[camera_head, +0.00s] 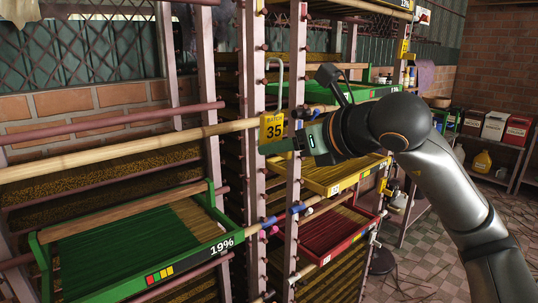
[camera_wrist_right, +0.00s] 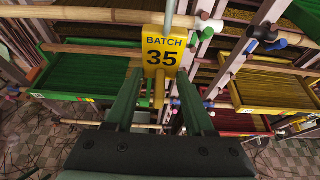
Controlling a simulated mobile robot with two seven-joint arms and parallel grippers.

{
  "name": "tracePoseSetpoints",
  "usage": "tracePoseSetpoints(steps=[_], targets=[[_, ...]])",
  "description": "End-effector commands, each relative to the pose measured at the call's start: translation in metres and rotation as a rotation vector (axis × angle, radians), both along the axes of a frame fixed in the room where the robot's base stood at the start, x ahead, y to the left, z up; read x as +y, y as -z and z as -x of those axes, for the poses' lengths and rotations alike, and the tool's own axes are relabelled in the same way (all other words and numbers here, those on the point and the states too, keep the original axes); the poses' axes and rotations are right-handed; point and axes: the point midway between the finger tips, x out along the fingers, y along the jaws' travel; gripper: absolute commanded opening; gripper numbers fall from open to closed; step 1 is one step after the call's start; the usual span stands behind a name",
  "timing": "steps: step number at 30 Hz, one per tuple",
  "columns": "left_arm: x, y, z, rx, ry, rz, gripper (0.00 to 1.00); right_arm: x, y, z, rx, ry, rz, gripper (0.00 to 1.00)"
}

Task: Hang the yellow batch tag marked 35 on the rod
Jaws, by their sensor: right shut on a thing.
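The yellow batch tag marked 35 (camera_head: 273,126) is upright, with a pale hook (camera_head: 281,80) rising from its top and curving over to the left. My right gripper (camera_head: 296,144) is shut on the tag's lower part. In the right wrist view the tag (camera_wrist_right: 164,42) faces me, and its narrow yellow stem (camera_wrist_right: 159,88) lies between the fingers. A wooden rod (camera_head: 120,150) runs from the left edge to behind the tag. The hook's bend is above the rod's level; I cannot tell whether it is around the rod. My left gripper is out of view.
Pinkish rack posts (camera_head: 254,60) stand close around the tag. A green tray marked 19% (camera_head: 140,245) sits lower left. A yellow tray (camera_head: 345,175) and a red tray (camera_head: 335,235) are below my right arm. Shelves with boxes (camera_head: 495,125) stand at the far right.

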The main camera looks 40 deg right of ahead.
Motion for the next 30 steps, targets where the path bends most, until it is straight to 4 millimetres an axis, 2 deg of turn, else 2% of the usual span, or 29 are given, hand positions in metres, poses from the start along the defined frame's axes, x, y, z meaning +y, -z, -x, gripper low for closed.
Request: tracePoseSetpoints(steps=[6,21,26,30], targets=[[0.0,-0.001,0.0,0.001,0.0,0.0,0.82,0.004,-0.012,0.019,-0.001,0.0,0.0,0.0],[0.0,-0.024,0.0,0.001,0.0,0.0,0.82,0.004,-0.036,0.021,0.0,-0.001,-0.001,0.0],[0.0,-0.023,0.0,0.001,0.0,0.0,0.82,0.004,-0.036,0.023,-0.001,-0.001,-0.001,0.0],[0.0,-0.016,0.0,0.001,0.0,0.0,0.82,0.002,-0.035,0.033,-0.002,0.002,-0.002,0.0]])
